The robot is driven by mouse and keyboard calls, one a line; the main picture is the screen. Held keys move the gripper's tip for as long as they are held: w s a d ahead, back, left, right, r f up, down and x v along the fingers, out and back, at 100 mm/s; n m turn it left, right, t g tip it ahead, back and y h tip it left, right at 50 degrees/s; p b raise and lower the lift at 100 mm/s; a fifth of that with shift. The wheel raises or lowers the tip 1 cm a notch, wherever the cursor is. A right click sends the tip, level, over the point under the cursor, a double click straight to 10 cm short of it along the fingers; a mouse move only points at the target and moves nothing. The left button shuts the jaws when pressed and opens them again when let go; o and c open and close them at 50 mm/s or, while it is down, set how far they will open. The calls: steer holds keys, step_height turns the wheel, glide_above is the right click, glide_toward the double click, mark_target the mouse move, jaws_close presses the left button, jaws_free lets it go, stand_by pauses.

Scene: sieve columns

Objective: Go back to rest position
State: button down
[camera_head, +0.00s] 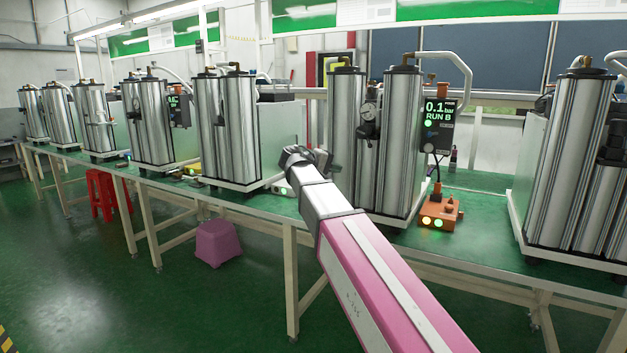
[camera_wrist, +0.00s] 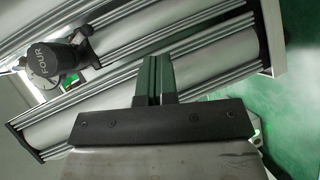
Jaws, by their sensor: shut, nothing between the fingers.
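My gripper (camera_head: 299,158) is at the end of my pink and grey arm, raised over the bench edge in the head view. It is in front of the gap between two sets of silver sieve columns. In the wrist view my gripper (camera_wrist: 155,62) has its dark fingers together with nothing between them. Silver columns (camera_wrist: 205,50) lie slanted behind the fingers there. A dark round knob marked FOUR (camera_wrist: 52,65) is on them at the upper left. I cannot tell whether the fingers touch a column.
A silver column pair (camera_head: 385,140) with a display reading 0.1 bar RUN B (camera_head: 438,118) stands right of my gripper. An orange box (camera_head: 440,212) with lit buttons is beside it. More columns (camera_head: 225,125) line the green bench leftward. A purple stool (camera_head: 218,244) and red stool (camera_head: 103,193) stand below.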

steer(key=s+d+f+g+y, duration=0.1)
steer(key=s+d+f+y, duration=0.15)
steer(key=f, duration=0.65)
steer(key=s+d+f+g+y, duration=0.2)
steer(key=s+d+f, duration=0.15)
steer(key=f, duration=0.65)
steer(key=s+d+f+g+y, duration=0.1)
steer(key=s+d+f+y, duration=0.15)
steer(key=f, duration=0.65)
steer(key=s+d+f+m+g+y, duration=0.1)
steer(key=s+f+m+g+y, duration=0.2)
steer(key=s+f, duration=1.3)
steer(key=f+m+y, duration=0.1)
steer(key=y, duration=0.2)
steer(key=shift+d, duration=0.25)
